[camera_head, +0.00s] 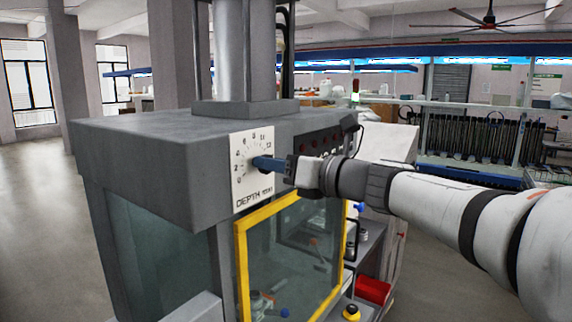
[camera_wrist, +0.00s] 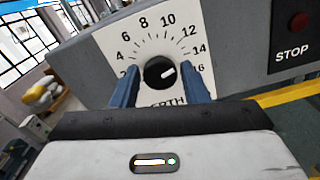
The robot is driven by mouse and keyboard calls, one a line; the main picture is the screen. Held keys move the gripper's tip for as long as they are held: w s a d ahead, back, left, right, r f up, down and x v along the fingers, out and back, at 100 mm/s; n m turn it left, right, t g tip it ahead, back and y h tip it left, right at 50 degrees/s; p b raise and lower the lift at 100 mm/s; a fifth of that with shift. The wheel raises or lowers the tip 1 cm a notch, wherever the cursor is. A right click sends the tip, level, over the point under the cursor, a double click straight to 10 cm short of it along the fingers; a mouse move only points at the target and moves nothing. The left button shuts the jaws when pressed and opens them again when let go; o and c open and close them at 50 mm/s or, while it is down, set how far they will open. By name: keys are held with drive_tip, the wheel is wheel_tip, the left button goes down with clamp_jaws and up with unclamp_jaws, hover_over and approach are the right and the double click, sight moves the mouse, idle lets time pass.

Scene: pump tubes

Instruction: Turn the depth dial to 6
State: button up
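The depth dial is a round black knob (camera_wrist: 157,76) on a white scale plate (camera_wrist: 113,42) with printed numbers. Its white pointer mark aims right and slightly up, roughly between 14 and 16; the 6 is at the upper left. My gripper (camera_wrist: 159,74) is open, with one blue finger on each side of the knob and small gaps showing.
The dial sits on a large grey machine (camera_head: 150,150) with a yellow-framed clear door (camera_head: 243,265) below it. A red STOP button (camera_wrist: 299,21) is on a dark panel to the right. A red bin (camera_head: 373,290) stands low at the right. Open floor lies at the left.

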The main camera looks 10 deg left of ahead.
drive_tip(key=c, duration=0.6)
drive_tip(key=shift+n+b, duration=0.3)
drive_tip(key=shift+b, duration=0.15)
drive_tip(key=shift+s+a+f+n+b, duration=0.1)
drive_tip(key=shift+s+f+n+b, duration=0.05)
drive_tip(key=shift+n+b, duration=4.85)
drive_tip(key=shift+s+f+n+b, duration=0.1)
drive_tip(key=shift+n+b, duration=4.7)
drive_tip(key=shift+n, duration=0.3)
